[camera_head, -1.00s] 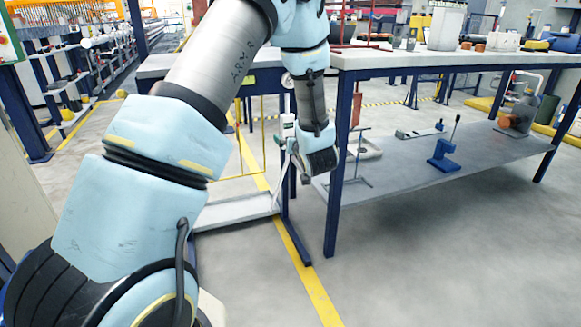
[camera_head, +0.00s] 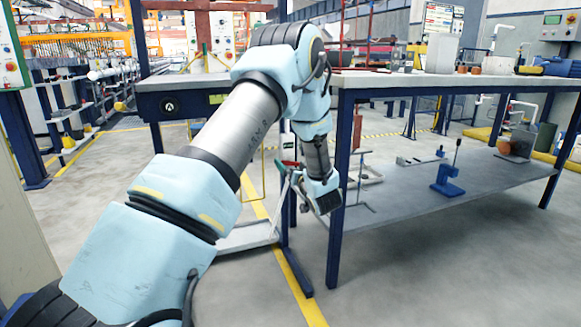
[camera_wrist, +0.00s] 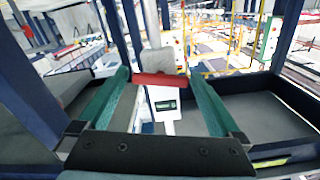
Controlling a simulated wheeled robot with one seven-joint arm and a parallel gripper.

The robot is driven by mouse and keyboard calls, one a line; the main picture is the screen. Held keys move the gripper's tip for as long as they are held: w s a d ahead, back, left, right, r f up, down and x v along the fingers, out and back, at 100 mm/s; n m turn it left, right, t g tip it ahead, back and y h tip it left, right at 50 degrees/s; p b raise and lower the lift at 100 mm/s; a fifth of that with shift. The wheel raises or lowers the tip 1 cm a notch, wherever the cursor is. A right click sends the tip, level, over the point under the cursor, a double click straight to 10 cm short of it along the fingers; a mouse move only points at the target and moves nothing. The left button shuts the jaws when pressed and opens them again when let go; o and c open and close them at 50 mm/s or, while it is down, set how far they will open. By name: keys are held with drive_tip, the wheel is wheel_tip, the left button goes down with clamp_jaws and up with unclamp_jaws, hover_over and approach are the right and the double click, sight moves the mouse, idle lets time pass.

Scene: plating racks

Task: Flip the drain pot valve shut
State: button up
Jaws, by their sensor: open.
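The valve's red lever bar (camera_wrist: 160,79) lies crosswise between the fingertips of my gripper (camera_wrist: 159,74) in the wrist view. My gripper is open, with one green finger on each side of the bar; whether either finger touches it I cannot tell. A pale grey cylindrical fitting (camera_wrist: 157,61) stands just behind the bar, and a white body with a dark green label (camera_wrist: 167,106) is below it. In the head view the red lever (camera_head: 290,163) is small beside my wrist, and my fingers are too small to make out clearly there.
A workbench (camera_head: 440,81) with blue legs and a grey lower shelf (camera_head: 400,190) stands to the right of my wrist. A blue-based tool (camera_head: 447,181) rests on that shelf. A pale low platform (camera_head: 245,237) lies left of the blue post. The front floor is open.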

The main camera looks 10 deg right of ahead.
drive_tip(key=shift+w+a, duration=0.1)
drive_tip(key=shift+w, duration=0.55)
drive_tip(key=c, duration=1.1)
drive_tip(key=shift+f+n+b, duration=0.1)
drive_tip(key=shift+n+b, duration=0.35)
drive_tip(key=shift+n, duration=0.35)
drive_tip(key=shift+c, duration=0.2)
drive_tip(key=shift+n, duration=0.7)
drive_tip(key=o, duration=1.1)
drive_tip(key=shift+o, duration=0.2)
